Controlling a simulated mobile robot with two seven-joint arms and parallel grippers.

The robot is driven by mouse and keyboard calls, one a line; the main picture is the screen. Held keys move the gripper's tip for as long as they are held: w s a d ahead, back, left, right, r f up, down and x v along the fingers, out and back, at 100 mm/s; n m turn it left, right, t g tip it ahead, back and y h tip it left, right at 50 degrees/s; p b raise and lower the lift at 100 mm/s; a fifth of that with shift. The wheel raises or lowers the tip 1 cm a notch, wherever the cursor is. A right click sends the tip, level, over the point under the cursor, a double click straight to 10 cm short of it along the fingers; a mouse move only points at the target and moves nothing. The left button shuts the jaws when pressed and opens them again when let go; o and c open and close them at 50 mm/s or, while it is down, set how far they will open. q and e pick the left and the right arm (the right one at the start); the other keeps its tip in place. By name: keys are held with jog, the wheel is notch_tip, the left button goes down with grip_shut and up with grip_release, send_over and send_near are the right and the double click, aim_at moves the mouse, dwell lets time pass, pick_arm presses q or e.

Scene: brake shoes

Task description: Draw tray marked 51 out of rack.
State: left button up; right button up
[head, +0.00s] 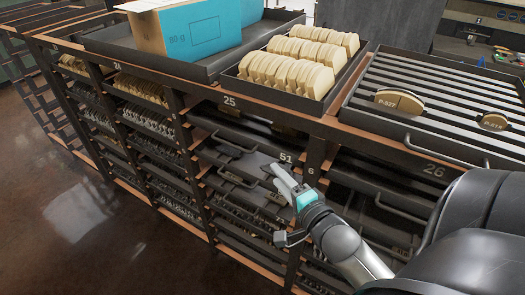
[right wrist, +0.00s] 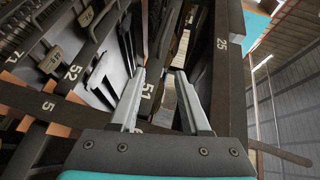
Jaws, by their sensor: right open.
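The tray marked 51 (head: 262,161) is in the rack, its number at the right end of its dark front edge. In the right wrist view the 51 label (right wrist: 148,88) shows between my fingers on a dark strip. My right gripper (head: 279,180) is open, with nothing seen between its fingers. It is in front of the rack, just below the 51 label in the head view; I cannot tell whether it touches the tray. My arm covers part of the rack at the right. My left gripper is not in view.
On top stand a tray of tan brake shoes (head: 290,65), a blue and tan box (head: 190,27) and a slotted tray (head: 440,95). The floor (head: 80,215) at left is clear.

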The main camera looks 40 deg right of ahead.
jog(key=b+x, duration=0.1)
jog(key=x, duration=1.1)
jog(key=shift+w, duration=0.1)
grip_shut()
dwell(1.2)
